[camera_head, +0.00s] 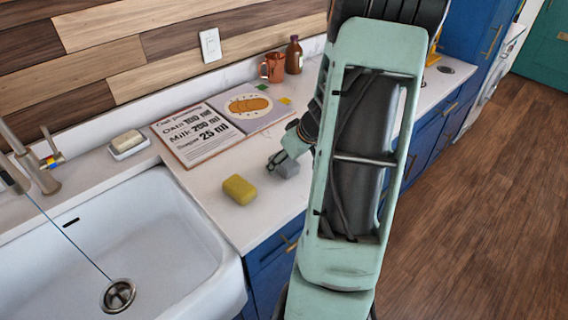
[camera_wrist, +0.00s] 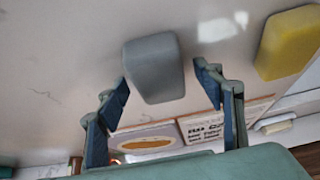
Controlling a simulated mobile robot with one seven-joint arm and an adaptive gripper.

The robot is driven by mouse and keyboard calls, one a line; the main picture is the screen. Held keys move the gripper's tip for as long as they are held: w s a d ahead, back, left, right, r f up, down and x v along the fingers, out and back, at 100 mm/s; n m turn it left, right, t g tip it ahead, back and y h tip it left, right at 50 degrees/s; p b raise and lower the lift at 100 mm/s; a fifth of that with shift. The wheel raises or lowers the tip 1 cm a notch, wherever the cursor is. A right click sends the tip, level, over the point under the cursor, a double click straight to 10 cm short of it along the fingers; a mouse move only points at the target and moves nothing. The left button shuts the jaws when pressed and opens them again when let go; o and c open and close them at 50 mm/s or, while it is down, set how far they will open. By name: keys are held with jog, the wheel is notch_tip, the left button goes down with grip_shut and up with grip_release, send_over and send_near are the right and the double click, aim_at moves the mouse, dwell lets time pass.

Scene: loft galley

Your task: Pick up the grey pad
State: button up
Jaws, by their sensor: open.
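The grey pad (camera_wrist: 155,72) is a small block with rounded edges. In the wrist view it lies on the white counter, just ahead of and between the fingertips of my gripper (camera_wrist: 160,84). My gripper is open, with nothing between its fingers but the near end of the pad. In the head view the pad (camera_head: 287,168) is partly hidden by my gripper (camera_head: 279,158), which is low over the counter beside it. I cannot tell whether the fingers touch the pad.
A yellow sponge (camera_head: 239,190) lies near the pad, and it also shows in the wrist view (camera_wrist: 292,42). An open recipe book (camera_head: 196,134) lies behind. A white sink (camera_head: 150,235) is at left. A copper mug (camera_head: 273,67) and brown bottle (camera_head: 294,55) stand by the wall.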

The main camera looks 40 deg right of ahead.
jog(key=shift+c, duration=0.2)
jog(key=c, duration=1)
jog(key=shift+r, duration=0.2)
